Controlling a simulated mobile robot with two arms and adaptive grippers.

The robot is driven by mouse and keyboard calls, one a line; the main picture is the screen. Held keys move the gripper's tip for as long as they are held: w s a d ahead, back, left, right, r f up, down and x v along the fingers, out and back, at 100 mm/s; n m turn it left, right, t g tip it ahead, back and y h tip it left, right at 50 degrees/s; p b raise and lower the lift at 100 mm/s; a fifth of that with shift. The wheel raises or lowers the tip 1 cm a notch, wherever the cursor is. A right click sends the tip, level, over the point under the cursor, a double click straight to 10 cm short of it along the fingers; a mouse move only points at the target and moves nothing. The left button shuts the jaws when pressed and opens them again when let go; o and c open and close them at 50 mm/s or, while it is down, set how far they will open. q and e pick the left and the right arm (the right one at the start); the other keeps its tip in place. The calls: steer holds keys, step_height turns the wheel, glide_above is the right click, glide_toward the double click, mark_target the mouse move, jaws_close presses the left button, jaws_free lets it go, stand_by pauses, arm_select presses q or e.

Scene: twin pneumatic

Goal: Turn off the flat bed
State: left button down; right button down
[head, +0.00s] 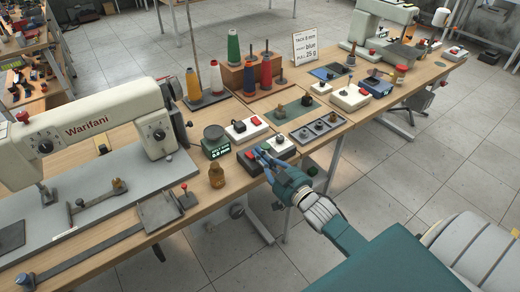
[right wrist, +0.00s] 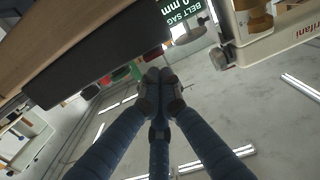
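The flat bed machine, a cream sewing machine (head: 90,130) marked "Warifani", stands on the wooden table at the left. A dark switch box (head: 251,164) sits at the table's front edge, with a red button (head: 248,154) on its left part. My right gripper (head: 264,152) reaches over this box from the front, its blue fingers just right of the red button and hiding part of the box top. In the right wrist view the fingertips (right wrist: 158,76) are together, with nothing visible between them, near the dark box's side (right wrist: 110,50). Contact cannot be told. My left gripper is out of view.
A green block reading "belt sag" (head: 216,143) and a brown bottle (head: 217,176) stand left of the dark box. White switch boxes (head: 240,133) and a grey tray (head: 318,128) stand behind and right. Thread cones (head: 233,47) stand farther back. Open floor lies in front.

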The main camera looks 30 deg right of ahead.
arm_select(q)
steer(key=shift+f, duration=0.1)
arm_select(e)
steer(key=shift+f, duration=0.15)
